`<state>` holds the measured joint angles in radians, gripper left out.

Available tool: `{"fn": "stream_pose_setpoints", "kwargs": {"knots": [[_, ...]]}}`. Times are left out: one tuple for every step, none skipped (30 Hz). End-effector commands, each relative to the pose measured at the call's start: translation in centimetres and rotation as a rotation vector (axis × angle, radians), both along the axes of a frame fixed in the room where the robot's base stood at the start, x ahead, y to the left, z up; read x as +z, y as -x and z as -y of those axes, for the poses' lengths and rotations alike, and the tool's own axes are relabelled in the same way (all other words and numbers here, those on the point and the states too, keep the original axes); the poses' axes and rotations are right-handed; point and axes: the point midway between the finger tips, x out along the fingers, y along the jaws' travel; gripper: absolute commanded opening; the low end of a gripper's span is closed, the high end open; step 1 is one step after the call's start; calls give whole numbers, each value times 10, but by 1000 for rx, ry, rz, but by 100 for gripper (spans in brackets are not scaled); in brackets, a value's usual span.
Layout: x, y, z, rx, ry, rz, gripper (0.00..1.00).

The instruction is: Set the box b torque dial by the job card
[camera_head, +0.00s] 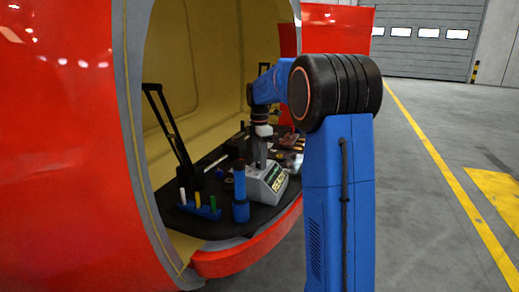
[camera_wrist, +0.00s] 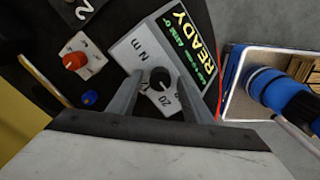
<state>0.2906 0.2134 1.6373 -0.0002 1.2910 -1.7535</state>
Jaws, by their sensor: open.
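A grey box with a green-lit display reading READY (camera_wrist: 190,40) fills the upper middle of the wrist view. It is marked N m and also shows in the head view (camera_head: 267,184). A black round dial (camera_wrist: 160,79) with a pale pointer mark sits on its pale scale plate, near the number 20. My gripper (camera_wrist: 158,84) is open, with one finger on each side of the dial. Whether the fingers touch it I cannot tell. In the head view my gripper (camera_head: 258,150) points down over the box. I cannot make out a box letter or the job card.
A red knob (camera_wrist: 75,60) on a pale plate and a small blue piece (camera_wrist: 89,97) lie left of the box. A blue cylinder (camera_head: 240,192) and a rack with coloured sticks (camera_head: 199,208) stand nearby on the dark deck (camera_head: 222,224). The red nosecone shell (camera_head: 60,150) surrounds the opening.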

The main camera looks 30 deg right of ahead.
Motion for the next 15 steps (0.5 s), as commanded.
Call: {"fn": "stream_pose_setpoints", "kwargs": {"knots": [[4,0,0,0,0,1,45],[6,0,0,0,0,1,45],[11,0,0,0,0,2,45],[15,0,0,0,0,3,45],[20,-1,0,0,1,3,45],[27,0,0,0,1,3,45],[33,0,0,0,1,4,45],[39,-1,0,0,1,4,45],[47,-1,0,0,1,4,45],[53,-1,0,0,1,4,45],[59,-1,0,0,1,4,45],[67,-1,0,0,1,4,45],[73,-1,0,0,1,4,45],[79,-1,0,0,1,4,45],[87,-1,0,0,1,3,45]]}}
